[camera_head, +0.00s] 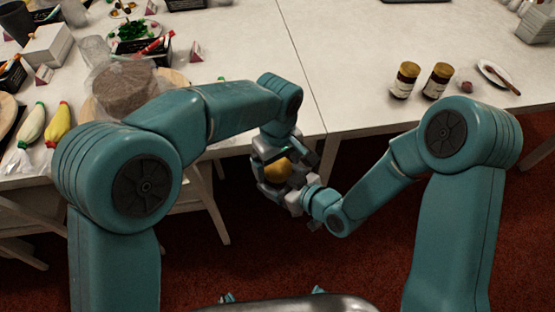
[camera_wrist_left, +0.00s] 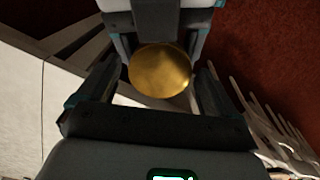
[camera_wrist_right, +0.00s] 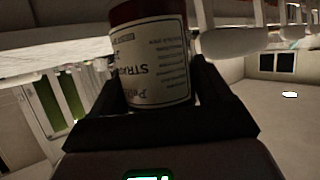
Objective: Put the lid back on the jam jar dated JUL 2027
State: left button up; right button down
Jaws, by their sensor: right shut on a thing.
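My right gripper (camera_wrist_right: 155,120) is shut on a jam jar (camera_wrist_right: 152,55), held off the table in front of its edge. The label text is upside down in the right wrist view; I cannot read a date. A round gold lid (camera_wrist_left: 160,70) faces the left wrist camera and hides what is behind it, so I cannot tell whether it is seated on the jar. The lid also shows in the head view (camera_head: 277,168). My left gripper (camera_wrist_left: 159,75) looks open, its fingers on either side of the lid. Two gold-lidded jars (camera_head: 405,80) (camera_head: 437,82) stand upright on the table's right.
A small reddish item (camera_head: 465,87) and a white plate (camera_head: 497,77) with a utensil stand right of those jars. The left of the white table (camera_head: 345,85) is crowded with a brown cake (camera_head: 124,88), piping bags (camera_head: 57,125) and boxes. The table's middle is clear.

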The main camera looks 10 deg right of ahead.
pick_arm(q)
jog(key=c, duration=1)
jog(key=m, duration=0.3)
jog(key=o, duration=1.1)
jog(key=shift+o, duration=0.2)
jog(key=shift+r, duration=2.3)
jog(key=shift+c, duration=0.3)
